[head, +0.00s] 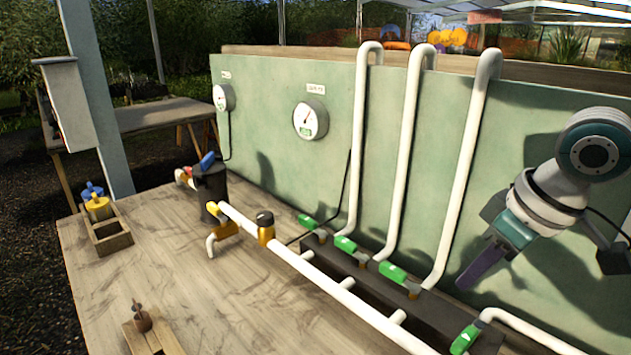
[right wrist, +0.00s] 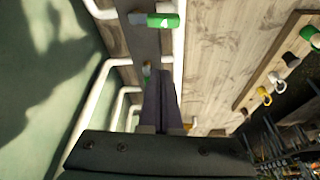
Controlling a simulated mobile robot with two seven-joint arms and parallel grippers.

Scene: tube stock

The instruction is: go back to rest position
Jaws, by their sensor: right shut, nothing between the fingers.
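My right gripper (head: 478,276) hangs at the right of the head view, its purple fingers pointing down and left, in front of the green panel (head: 270,130). Its fingers are shut together with nothing between them, as the right wrist view also shows (right wrist: 161,88). It is apart from the white pipes (head: 466,170) and above the black manifold block (head: 440,305) with its green valve handles (head: 393,272). My left gripper is not in view.
A white main pipe (head: 330,287) runs across the wooden bench (head: 250,315) to a black filter housing (head: 211,185). Two gauges (head: 309,120) sit on the panel. A wooden holder (head: 110,240) with blue and yellow parts stands at the left.

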